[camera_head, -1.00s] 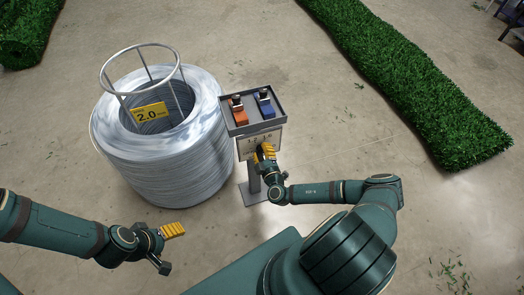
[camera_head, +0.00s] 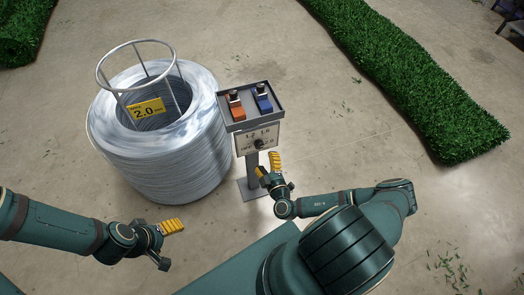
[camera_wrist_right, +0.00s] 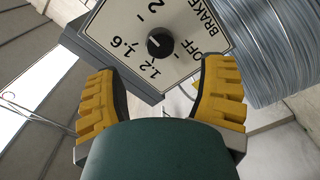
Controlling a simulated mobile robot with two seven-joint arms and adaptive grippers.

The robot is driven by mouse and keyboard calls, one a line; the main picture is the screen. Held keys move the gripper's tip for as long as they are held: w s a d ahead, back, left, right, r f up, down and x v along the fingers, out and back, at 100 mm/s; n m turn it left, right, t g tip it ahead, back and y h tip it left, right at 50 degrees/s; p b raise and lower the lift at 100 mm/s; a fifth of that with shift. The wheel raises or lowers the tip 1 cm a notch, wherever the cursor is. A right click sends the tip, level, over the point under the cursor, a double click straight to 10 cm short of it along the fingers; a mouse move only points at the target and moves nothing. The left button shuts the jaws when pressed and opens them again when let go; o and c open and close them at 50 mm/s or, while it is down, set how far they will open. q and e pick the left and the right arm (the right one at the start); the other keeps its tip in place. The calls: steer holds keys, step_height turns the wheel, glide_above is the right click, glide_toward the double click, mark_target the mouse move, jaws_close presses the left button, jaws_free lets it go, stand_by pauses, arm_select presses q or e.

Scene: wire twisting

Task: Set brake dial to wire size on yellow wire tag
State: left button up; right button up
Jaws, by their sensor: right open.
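The yellow wire tag (camera_head: 147,111) on the wire coil reads 2.0 mm. The brake dial (camera_head: 259,143) is a black knob on a pale panel under the tray. In the right wrist view the dial (camera_wrist_right: 160,44) has a small white mark on its upper-left side, roughly towards 1.6 and 2; I cannot tell exactly which. The labels OFF, 1.2, 1.6 and 2 surround it. My right gripper (camera_head: 268,165) is open and empty, just below and apart from the knob. My left gripper (camera_head: 172,227) is in front of the coil; its jaw opening is unclear.
The large coil (camera_head: 165,160) with a wire hoop stands left of the dial post. The tray (camera_head: 254,125) above the panel holds an orange tool (camera_head: 236,106) and a blue tool (camera_head: 263,99). A green turf strip (camera_head: 420,85) lies at the right, with bare floor between.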

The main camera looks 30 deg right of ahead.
steer(key=shift+v, duration=2.25)
